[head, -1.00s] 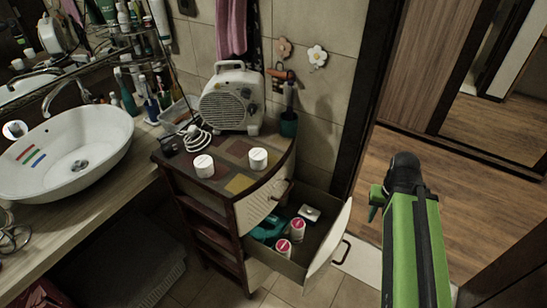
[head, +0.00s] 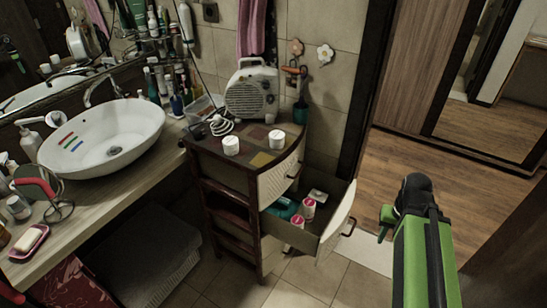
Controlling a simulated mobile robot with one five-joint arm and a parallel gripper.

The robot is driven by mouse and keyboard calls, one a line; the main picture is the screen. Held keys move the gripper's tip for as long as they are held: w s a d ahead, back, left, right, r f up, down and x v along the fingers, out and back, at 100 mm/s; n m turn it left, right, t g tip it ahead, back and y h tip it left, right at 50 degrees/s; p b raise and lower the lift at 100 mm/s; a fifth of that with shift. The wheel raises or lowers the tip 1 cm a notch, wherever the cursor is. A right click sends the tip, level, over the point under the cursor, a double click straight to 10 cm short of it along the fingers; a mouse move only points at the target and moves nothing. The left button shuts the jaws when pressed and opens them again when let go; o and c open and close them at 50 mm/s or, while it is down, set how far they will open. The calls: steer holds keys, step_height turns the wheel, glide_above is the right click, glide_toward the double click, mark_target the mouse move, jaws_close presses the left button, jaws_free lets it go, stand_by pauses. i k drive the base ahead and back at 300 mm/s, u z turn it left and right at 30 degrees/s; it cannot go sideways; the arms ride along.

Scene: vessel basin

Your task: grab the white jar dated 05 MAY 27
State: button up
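Two white jars stand on the small cabinet's top, a left one (head: 231,146) and a right one (head: 276,139). Two more white jars with pink-red tops, one farther back (head: 308,208) and one nearer (head: 297,222), are in the cabinet's open drawer (head: 334,232). No date is readable on any jar. My green and black arm is at the right, apart from the cabinet and all jars. A green tip of my gripper (head: 386,221) shows beyond the dark joint; its fingers are too hidden to tell open from shut.
A white fan heater (head: 252,91) and a coiled white cable (head: 220,125) are behind the jars on the cabinet. A teal item (head: 281,207) lies in the drawer. The basin (head: 104,138) is left. Open wooden floor (head: 405,163) lies through the doorway.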

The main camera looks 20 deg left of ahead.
mark_target(276, 138)
steer(key=z, duration=0.25)
steer(key=k, duration=0.2)
steer(key=u, duration=2.2)
steer(key=i, duration=0.85)
